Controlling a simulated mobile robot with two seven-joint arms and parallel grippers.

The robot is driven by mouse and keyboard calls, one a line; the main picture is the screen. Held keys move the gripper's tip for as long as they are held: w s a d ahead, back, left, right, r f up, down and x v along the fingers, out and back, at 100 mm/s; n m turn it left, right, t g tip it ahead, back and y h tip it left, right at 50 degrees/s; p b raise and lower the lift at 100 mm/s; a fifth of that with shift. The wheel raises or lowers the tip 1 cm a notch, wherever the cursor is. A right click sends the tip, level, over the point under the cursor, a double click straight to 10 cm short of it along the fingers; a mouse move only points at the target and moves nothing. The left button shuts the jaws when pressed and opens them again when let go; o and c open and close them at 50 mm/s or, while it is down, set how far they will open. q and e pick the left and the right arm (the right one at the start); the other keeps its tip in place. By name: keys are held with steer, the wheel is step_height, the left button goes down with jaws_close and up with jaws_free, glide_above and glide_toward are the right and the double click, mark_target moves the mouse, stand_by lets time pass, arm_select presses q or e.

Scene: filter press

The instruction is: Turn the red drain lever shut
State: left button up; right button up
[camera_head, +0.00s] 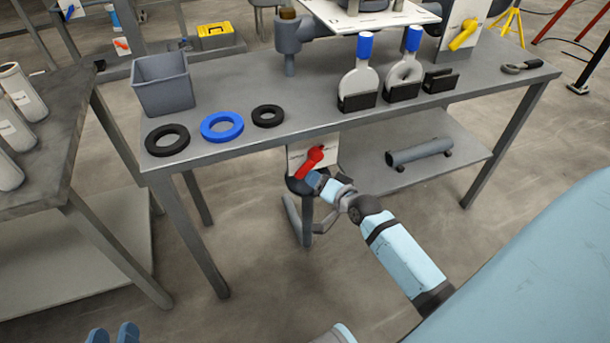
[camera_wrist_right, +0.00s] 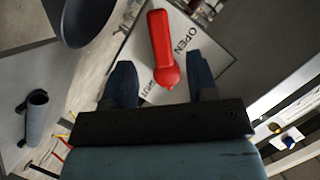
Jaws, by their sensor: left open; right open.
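The red drain lever (camera_head: 309,162) is mounted on a white label plate (camera_head: 326,150) under the front of the middle table. In the right wrist view the red lever (camera_wrist_right: 161,45) lies ahead of the fingers, with its round end between them. The word OPEN shows beside the lever on the plate (camera_wrist_right: 205,62); other lettering is partly hidden by a finger. My right gripper (camera_head: 317,181) is close to the lever; its open fingers (camera_wrist_right: 162,70) appear on either side of the lever. I cannot tell if they touch it. My left gripper (camera_head: 112,334) is open and empty at the bottom left.
The table (camera_head: 240,165) carries a grey bin (camera_head: 163,85), black and blue rings (camera_head: 222,126), and blue-capped pieces in black holders (camera_head: 358,85). A lower shelf (camera_head: 425,170) holds a grey cylinder (camera_head: 420,152). Table legs stand near my right arm.

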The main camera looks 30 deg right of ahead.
mark_target(306, 172)
steer(key=b+x, duration=0.1)
steer(key=x, duration=0.5)
steer(key=shift+f, duration=0.1)
arm_select(q)
steer(key=shift+t+h, duration=0.8)
steer(key=shift+d+r+b, duration=0.1)
steer(key=shift+d+r, duration=0.15)
steer(key=shift+r, duration=0.4)
steer(key=shift+d+r+b, duration=0.1)
steer(key=shift+d+r, duration=0.1)
steer(key=shift+r, duration=0.4)
steer(key=shift+d+r+b, duration=0.1)
steer(key=shift+d+r, duration=0.15)
steer(key=shift+r, duration=0.4)
arm_select(e)
steer(key=shift+w, duration=0.45)
jaws_close()
